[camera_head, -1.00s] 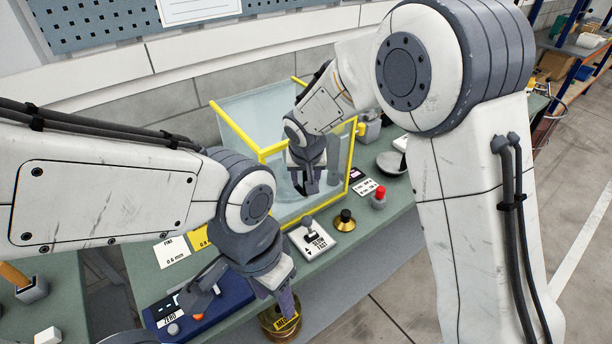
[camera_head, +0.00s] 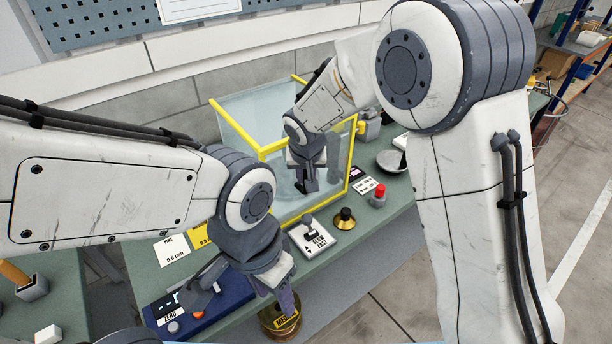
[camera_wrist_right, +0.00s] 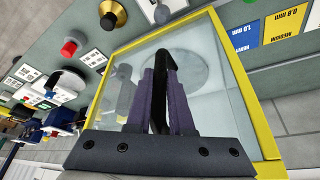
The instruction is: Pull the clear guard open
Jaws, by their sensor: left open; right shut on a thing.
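The clear guard (camera_head: 236,127) is a see-through box with yellow edges on the bench. In the right wrist view its pane and yellow frame (camera_wrist_right: 238,75) fill the middle. My right gripper (camera_head: 306,184) is at the guard's front pane. In the right wrist view its fingers (camera_wrist_right: 160,90) are shut on a black bar, seemingly the guard's handle (camera_wrist_right: 157,70). A round pale disc (camera_wrist_right: 180,68) shows blurred behind the pane. My left gripper (camera_head: 288,303) is open, pointing down over a brass-coloured spool (camera_head: 280,325) with a yellow label; its fingertips are partly hidden.
In front of the guard are a lever switch plate (camera_head: 311,238), a black knob on a brass base (camera_head: 344,218) and a red button (camera_head: 379,193). A blue scale-like box (camera_head: 215,309) lies left of my left gripper. A grey bowl (camera_head: 391,161) stands right.

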